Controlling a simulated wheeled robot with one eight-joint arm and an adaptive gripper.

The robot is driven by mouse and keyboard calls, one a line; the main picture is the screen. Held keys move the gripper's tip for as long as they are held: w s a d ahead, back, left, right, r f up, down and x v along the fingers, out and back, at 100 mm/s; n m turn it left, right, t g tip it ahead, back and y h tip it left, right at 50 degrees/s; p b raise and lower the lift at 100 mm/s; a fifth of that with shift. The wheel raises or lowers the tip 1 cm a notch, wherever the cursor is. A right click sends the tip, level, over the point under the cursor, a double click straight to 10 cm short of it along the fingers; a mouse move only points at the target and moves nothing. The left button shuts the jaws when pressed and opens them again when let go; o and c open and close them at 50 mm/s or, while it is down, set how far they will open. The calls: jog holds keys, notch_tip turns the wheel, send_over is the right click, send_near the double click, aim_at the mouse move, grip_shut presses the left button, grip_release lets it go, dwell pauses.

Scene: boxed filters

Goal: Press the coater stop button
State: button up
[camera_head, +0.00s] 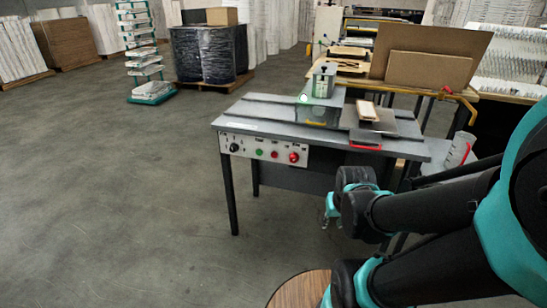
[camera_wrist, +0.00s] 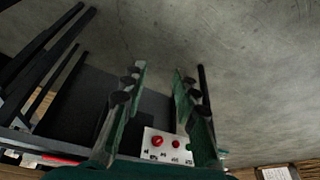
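The coater (camera_head: 330,125) is a grey-topped table machine with dark legs. A pale control panel (camera_head: 240,138) on its front left carries a black knob (camera_head: 234,147), a green button (camera_head: 259,152), a small red button (camera_head: 274,154) and a larger red button (camera_head: 293,157). The labels are too small to read. My gripper (camera_head: 330,210) is below and right of the panel, apart from it. In the wrist view its fingers (camera_wrist: 158,72) are spread and empty. The larger red button (camera_wrist: 157,141) and smaller red button (camera_wrist: 175,144) show between them; the right finger hides part of the panel.
A red handle (camera_head: 365,146) sticks out at the coater's front. A bench with cardboard (camera_head: 430,70) stands behind. A round wooden top (camera_head: 297,290) is near below.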

grip_shut()
dwell(1.2)
